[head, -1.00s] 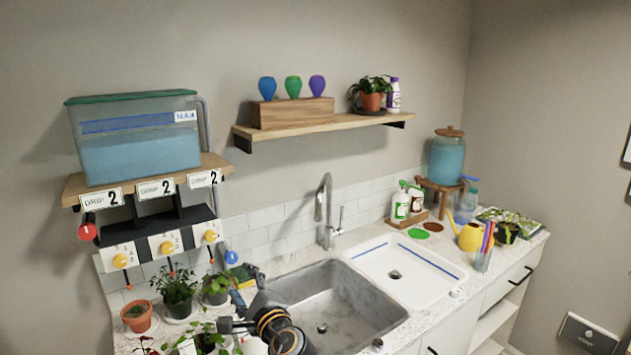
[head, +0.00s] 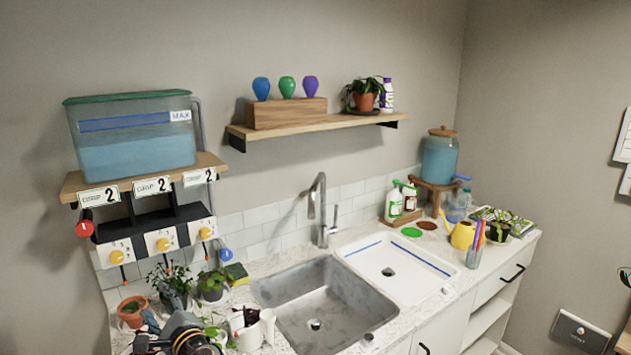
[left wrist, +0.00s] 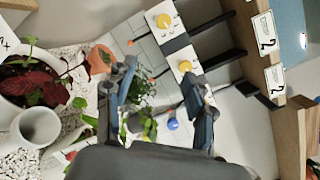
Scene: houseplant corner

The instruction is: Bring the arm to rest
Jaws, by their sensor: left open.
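My left gripper (head: 147,334) is low at the left of the counter in the head view, in front of the potted plants. It holds nothing. In the left wrist view its two fingers (left wrist: 158,80) stand apart, with a leafy plant (left wrist: 141,88) and the wall behind and between them. My left arm comes in from the bottom edge of the head view, and most of it is out of frame. My right gripper is in neither view.
A terracotta pot (head: 133,311) and leafy plants (head: 172,284) crowd the counter near the gripper. The sink basin (head: 325,305) is empty. Yellow-knobbed drip valves (head: 163,244) hang under the tank (head: 135,140).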

